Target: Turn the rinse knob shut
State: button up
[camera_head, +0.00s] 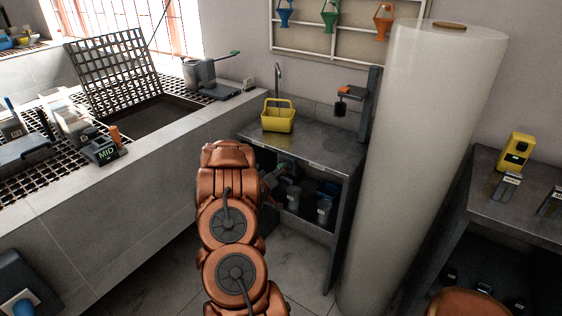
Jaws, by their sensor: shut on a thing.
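My copper-coloured arm reaches forward into the open space under the grey bench (315,150). My gripper (273,182) is small and mostly hidden behind the arm, at the left of the space under the bench. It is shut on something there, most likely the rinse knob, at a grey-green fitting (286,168). The knob itself is too small and too covered to make out, so I cannot tell its angle.
Grey canisters (323,208) stand under the bench, just right of my gripper. A yellow caddy (278,115) and a tap (278,80) are on top. A wide pale column (420,150) stands close on the right, and a tiled basin wall (140,190) on the left.

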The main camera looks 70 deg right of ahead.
jog(key=n+p, duration=0.2)
jog(key=p, duration=0.1)
jog(key=n+p, duration=0.2)
jog(key=p, duration=0.2)
jog(key=shift+r+n, duration=0.4)
jog(key=n+p, duration=0.3)
jog(key=shift+f+n+p, duration=0.1)
jog(key=shift+n+p, duration=0.3)
jog(key=shift+f+n+p, duration=0.2)
jog(key=shift+n+p, duration=0.5)
jog(key=shift+n, duration=0.3)
jog(key=o, duration=1.1)
jog(key=shift+o, duration=0.2)
